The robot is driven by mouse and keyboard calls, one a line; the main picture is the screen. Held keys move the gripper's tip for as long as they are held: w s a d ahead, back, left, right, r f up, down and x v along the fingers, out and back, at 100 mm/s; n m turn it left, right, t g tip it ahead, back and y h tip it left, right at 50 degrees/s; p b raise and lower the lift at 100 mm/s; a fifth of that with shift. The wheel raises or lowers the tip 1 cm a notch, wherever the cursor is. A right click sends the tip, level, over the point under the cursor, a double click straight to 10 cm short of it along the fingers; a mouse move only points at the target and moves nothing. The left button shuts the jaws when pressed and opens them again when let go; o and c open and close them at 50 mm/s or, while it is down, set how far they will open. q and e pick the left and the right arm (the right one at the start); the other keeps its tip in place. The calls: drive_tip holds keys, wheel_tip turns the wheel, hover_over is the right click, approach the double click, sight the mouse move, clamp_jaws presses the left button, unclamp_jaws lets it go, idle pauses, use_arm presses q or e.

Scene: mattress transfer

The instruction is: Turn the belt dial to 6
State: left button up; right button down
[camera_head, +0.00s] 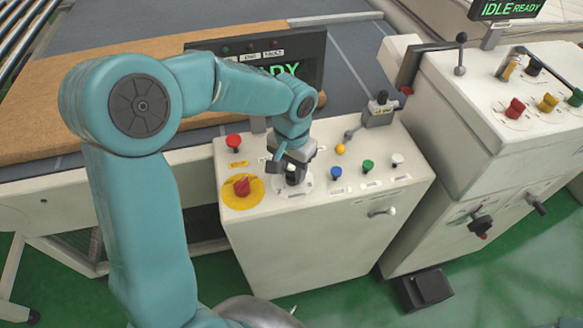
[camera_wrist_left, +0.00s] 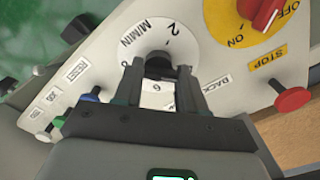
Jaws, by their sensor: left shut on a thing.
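The belt dial (camera_head: 308,184) is a pale round scale with a dark knob on the white control box. In the left wrist view the dial's scale (camera_wrist_left: 150,38) shows "M/MIN" and a 2. The dark knob (camera_wrist_left: 159,66) sits between the fingers, and a 6 shows on a white patch below it. My left gripper (camera_head: 289,171) points down at the dial; in the left wrist view its fingers (camera_wrist_left: 160,78) are on either side of the knob, shut on it. The fingers hide part of the scale, and I cannot tell which number the knob points to. My right gripper is not in view.
A red switch (camera_head: 242,186) on a yellow disc and a red stop button (camera_head: 233,142) are left of the dial. Blue (camera_head: 336,173), green (camera_head: 368,166) and white (camera_head: 397,160) buttons are to its right. A dark display (camera_head: 290,62) stands behind my arm.

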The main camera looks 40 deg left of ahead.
use_arm(q)
drive_tip(key=m, duration=0.4)
drive_tip(key=shift+m, duration=0.4)
drive_tip(key=m, duration=0.3)
drive_tip(key=shift+w+m+p, duration=0.1)
drive_tip(key=shift+m+p, duration=0.2)
drive_tip(key=shift+p, duration=0.1)
drive_tip(key=m+p, duration=0.1)
drive_tip(key=m, duration=0.3)
drive_tip(key=shift+d+m+p, duration=0.1)
drive_tip(key=shift+m+p, duration=0.25)
drive_tip(key=shift+m, duration=1.65)
drive_tip(key=o, duration=1.1)
drive_tip(key=shift+f, duration=0.1)
drive_tip(key=shift+c, duration=0.2)
